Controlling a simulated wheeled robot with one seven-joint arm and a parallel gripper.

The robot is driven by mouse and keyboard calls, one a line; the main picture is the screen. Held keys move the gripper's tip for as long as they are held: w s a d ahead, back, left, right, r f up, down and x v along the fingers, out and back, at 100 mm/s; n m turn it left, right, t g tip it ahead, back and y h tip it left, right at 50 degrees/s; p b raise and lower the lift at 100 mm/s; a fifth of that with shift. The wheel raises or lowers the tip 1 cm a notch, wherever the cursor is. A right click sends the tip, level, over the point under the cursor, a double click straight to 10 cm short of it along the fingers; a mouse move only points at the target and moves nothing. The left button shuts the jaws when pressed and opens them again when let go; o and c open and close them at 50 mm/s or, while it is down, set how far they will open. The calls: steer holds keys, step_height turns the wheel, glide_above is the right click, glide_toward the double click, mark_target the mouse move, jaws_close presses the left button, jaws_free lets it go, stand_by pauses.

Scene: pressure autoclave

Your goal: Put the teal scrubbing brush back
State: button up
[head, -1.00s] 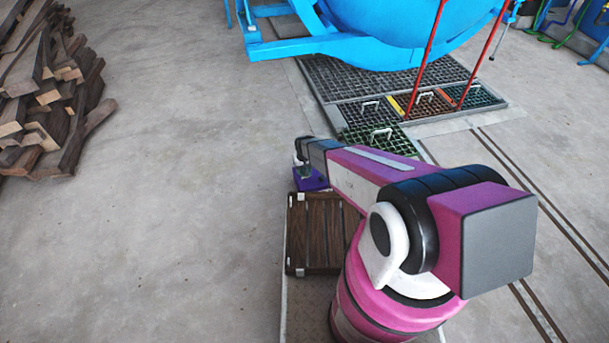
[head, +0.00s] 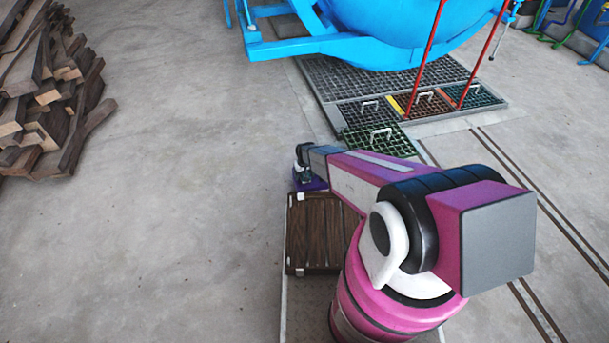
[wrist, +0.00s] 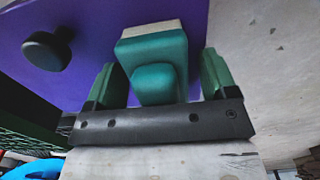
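The teal scrubbing brush (wrist: 155,60) has a teal body with a raised handle and a pale strip along its far edge. In the wrist view it is at a purple surface (wrist: 90,50). My gripper (wrist: 160,80) is open, with one green finger on each side of the brush. A gap shows between the right finger and the brush; contact at the left finger is unclear. In the head view the purple piece (head: 312,184) lies under my gripper (head: 304,175), and the brush is too small to make out clearly.
A black knob (wrist: 47,50) stands on the purple surface. A dark wooden slatted box (head: 315,240) is just in front of the purple piece. Floor gratings with handles (head: 378,138) and a blue vessel (head: 385,35) lie beyond. Stacked timber (head: 45,100) is at left; floor between is clear.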

steer(key=shift+r, duration=0.1)
step_height(320, 180, up, 12)
steer(key=shift+f, duration=0.1)
steer(key=s+d+r+m, duration=0.1)
steer(key=s+d+r, duration=0.5)
steer(key=r, duration=0.4)
steer(key=s+d+r+m, duration=0.1)
steer(key=s+d+r, duration=0.5)
steer(key=r, duration=0.4)
steer(key=s+d+r+m, duration=0.1)
steer(key=s+d+r, duration=0.5)
steer(key=r, duration=0.5)
steer(key=shift+d, duration=0.45)
